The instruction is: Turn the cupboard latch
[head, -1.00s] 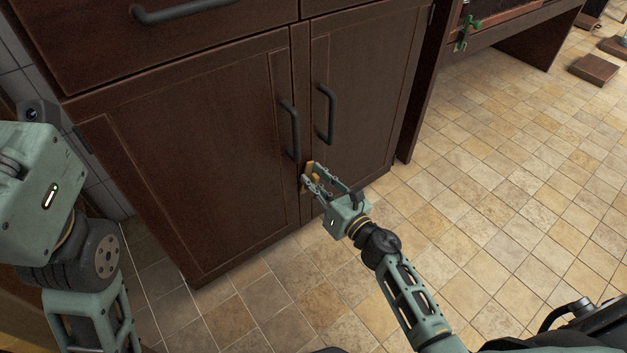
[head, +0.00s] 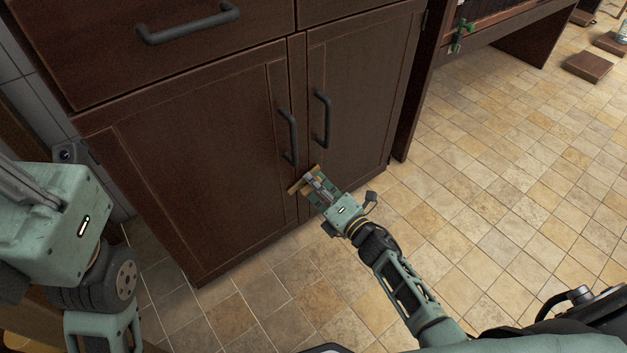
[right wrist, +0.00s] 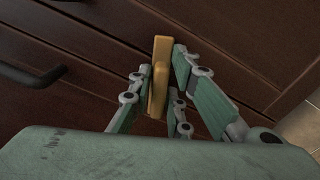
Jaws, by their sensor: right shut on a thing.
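The cupboard latch is a yellow-brown bar (head: 295,188) low on the seam between the two dark wooden cupboard doors. In the head view it lies slanted across the seam, partly hidden by my right gripper (head: 312,185). The right gripper is shut on it, its fingers on either side of the bar. The right wrist view shows the latch (right wrist: 158,75) upright in that picture between the fingers (right wrist: 157,92). My left gripper (head: 55,215) is at the left edge, away from the cupboard; its fingertips are not clear.
The left door (head: 200,180) and right door (head: 365,95) are closed, each with a dark bar handle near the seam, just above the latch. A drawer with a dark handle (head: 188,24) is above. Tiled floor (head: 480,190) is open at right; a brown block (head: 587,67) lies far right.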

